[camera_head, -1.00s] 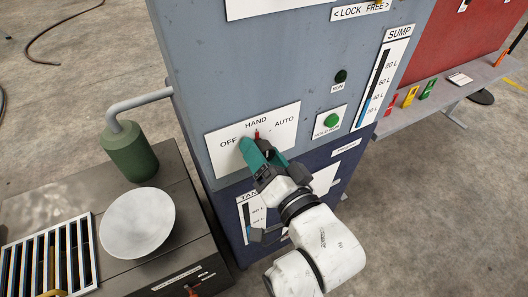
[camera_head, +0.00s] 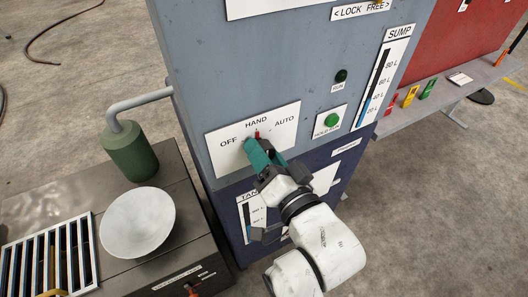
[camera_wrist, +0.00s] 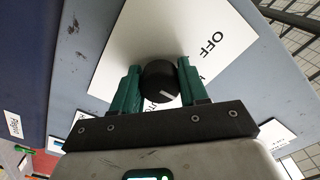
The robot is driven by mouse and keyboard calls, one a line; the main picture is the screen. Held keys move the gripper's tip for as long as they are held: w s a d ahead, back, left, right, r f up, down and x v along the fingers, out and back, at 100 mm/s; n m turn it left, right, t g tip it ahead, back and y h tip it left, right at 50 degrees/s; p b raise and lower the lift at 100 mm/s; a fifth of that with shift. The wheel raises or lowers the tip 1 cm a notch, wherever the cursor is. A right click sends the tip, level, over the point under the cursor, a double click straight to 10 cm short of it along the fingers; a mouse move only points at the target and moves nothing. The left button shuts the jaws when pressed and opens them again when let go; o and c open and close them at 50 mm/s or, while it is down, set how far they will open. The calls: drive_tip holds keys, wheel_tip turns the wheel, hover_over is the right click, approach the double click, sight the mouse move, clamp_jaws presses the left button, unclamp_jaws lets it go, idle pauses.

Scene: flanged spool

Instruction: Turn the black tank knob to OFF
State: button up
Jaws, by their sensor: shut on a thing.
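The black knob (camera_wrist: 158,80) is round with a white line on its face, seen in the wrist view. It sits on a white plate (camera_head: 284,109) lettered OFF, HAND and AUTO on the grey cabinet. My gripper (camera_wrist: 160,76) is shut on the knob, one green finger on each side. The white line points down and slightly right in the wrist view, toward lettering partly hidden by my right finger, and away from OFF. In the head view my gripper (camera_head: 253,148) covers the knob, below HAND. A small red mark (camera_head: 257,135) shows just above my fingers.
A green button (camera_head: 332,120) and a dark RUN lamp (camera_head: 341,76) are on the cabinet to the right. At left stand a green cylinder (camera_head: 131,150) with a pipe, a white dish (camera_head: 137,222) and a slatted rack (camera_head: 48,255).

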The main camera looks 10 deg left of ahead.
drive_tip(key=shift+f, duration=0.1)
drive_tip(key=n+p, duration=0.1)
drive_tip(key=n, duration=0.5)
drive_tip(key=shift+f, duration=0.1)
drive_tip(key=n, duration=0.5)
drive_tip(key=shift+d+n, duration=0.1)
drive_tip(key=shift+n, duration=0.3)
drive_tip(key=shift+f, duration=0.1)
idle(0.4)
drive_tip(key=o, duration=1)
drive_tip(key=shift+p, duration=0.3)
drive_tip(key=b+v, duration=0.1)
drive_tip(key=v, duration=0.9)
drive_tip(key=shift+s+d, duration=0.25)
drive_tip(key=shift+d, duration=0.05)
